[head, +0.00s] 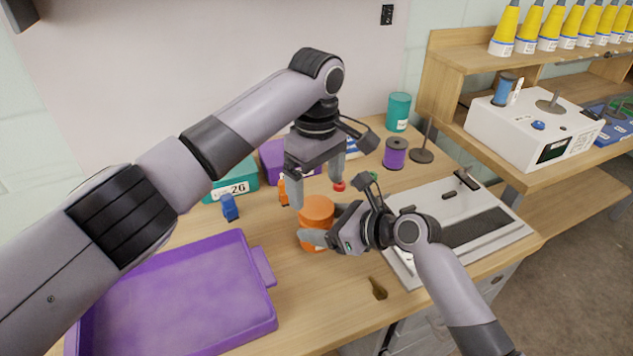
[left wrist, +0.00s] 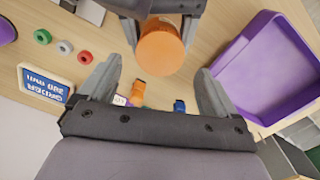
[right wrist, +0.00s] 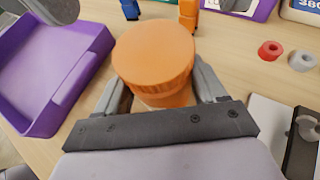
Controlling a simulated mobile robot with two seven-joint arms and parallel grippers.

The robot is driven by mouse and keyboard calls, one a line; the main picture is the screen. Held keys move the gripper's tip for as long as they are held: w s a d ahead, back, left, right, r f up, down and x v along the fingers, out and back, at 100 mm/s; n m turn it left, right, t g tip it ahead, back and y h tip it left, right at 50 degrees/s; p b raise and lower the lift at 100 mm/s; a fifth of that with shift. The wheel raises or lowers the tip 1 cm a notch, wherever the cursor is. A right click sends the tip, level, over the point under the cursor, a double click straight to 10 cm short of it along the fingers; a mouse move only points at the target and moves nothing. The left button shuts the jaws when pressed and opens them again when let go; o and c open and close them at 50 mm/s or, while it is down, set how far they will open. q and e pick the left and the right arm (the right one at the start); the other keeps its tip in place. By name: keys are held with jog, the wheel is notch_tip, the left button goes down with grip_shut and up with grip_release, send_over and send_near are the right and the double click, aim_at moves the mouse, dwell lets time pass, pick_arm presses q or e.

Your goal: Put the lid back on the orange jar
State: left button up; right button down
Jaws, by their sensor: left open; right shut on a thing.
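The orange jar (head: 312,244) stands upright on the table. An orange lid (head: 317,207) with a ridged edge sits on top of it, and it also shows in the right wrist view (right wrist: 153,48). I cannot tell whether it is fully seated. My right gripper (head: 324,226) is shut on the jar's body below the lid, one finger on each side, as the right wrist view shows. My left gripper (head: 316,186) is open and empty, above and just behind the jar, its fingers pointing down. In the left wrist view the lid (left wrist: 160,50) lies beyond the open fingertips, not between them.
A purple tray (head: 180,300) lies at front left. A blue figure (head: 229,207), an orange figure (left wrist: 138,92) and a teal box (head: 237,181) stand behind. A purple spool (head: 395,153) stands at back right. A grey-white machine plate (head: 410,265) lies right of the jar.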

aim_at(316, 207)
pick_arm(q)
notch_tip(316, 207, up, 4)
jog(key=shift+f, duration=0.25)
jog(key=shift+f, duration=0.1)
jog(key=shift+f, duration=3.95)
jog(key=shift+c, duration=0.3)
jog(key=c, duration=1)
jog(key=o, duration=1.1)
jog(key=shift+o, duration=0.2)
